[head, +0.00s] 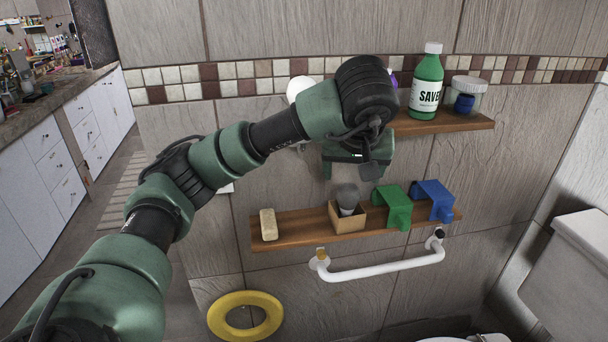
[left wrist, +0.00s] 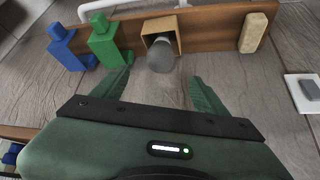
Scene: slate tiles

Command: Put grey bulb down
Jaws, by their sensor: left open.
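The grey bulb (head: 348,194) stands in a small open cardboard box (head: 349,220) on the lower wooden shelf (head: 290,230), its rounded grey end sticking out of the top. In the left wrist view the bulb (left wrist: 161,60) shows with its light base inside the box (left wrist: 175,46). My left gripper (left wrist: 161,76) is open, one finger to each side of the bulb's line and clear of it. In the head view the left gripper (head: 370,170) hangs above the box, its fingers partly hidden. My right gripper is not in view.
A green object (head: 394,207) and a blue one (head: 436,200) stand right of the box; a beige bar (head: 268,224) is to its left. An upper shelf (head: 440,124) holds a green bottle (head: 427,85) and a jar (head: 467,97). A white rail (head: 380,269) runs below.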

